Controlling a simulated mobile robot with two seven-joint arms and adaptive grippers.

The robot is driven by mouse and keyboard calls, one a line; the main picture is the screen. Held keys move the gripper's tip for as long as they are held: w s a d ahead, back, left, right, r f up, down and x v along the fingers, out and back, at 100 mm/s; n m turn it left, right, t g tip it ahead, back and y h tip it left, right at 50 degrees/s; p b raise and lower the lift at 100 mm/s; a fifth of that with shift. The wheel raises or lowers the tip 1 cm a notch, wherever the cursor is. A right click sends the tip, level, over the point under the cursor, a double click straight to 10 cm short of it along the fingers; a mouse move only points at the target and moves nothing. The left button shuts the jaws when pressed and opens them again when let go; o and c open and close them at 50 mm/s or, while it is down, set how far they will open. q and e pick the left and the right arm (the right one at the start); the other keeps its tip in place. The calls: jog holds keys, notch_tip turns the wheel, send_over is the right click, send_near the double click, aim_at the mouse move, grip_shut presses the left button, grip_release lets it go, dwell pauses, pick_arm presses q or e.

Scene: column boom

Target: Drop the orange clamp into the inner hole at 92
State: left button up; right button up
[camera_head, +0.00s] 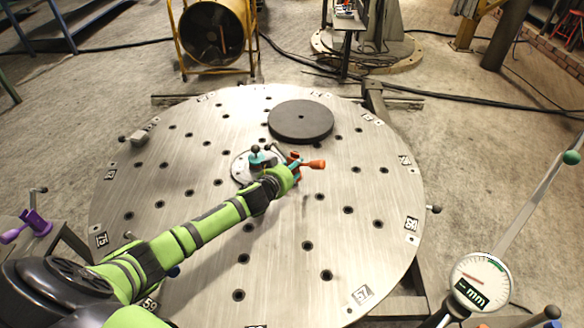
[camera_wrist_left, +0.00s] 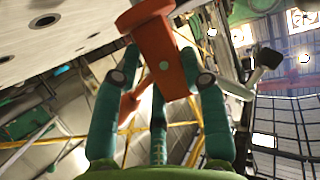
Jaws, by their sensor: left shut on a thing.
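The orange clamp (camera_head: 316,164) is held by my left gripper (camera_head: 288,172) just right of the middle of the round steel table (camera_head: 200,240). In the left wrist view the orange clamp (camera_wrist_left: 165,60) sits between the green fingers of the gripper (camera_wrist_left: 162,82), which are shut on it. Its handle hangs to the left there. The table has many dark holes, and number plates stand along its rim. I cannot read a 92 on any of them. My arm covers part of the table's left and middle. My right gripper is not in view.
A dark round disc (camera_head: 300,121) lies behind the gripper. A teal-handled clamp (camera_head: 257,158) stands at the central hub, close left of the gripper. A purple clamp (camera_head: 34,224) is at the far left, and a dial gauge (camera_head: 481,283) at front right. The table's right side is mostly clear.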

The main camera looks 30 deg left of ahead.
pick_arm(q)
jog(key=shift+f+b, duration=0.8)
jog(key=shift+f, duration=0.1)
jog(key=shift+f+b, duration=0.3)
jog(key=shift+f, duration=0.05)
jog(key=shift+f+b, duration=0.5)
jog(key=shift+f, duration=0.1)
jog(key=o, duration=0.9)
jog(key=shift+r, duration=0.1)
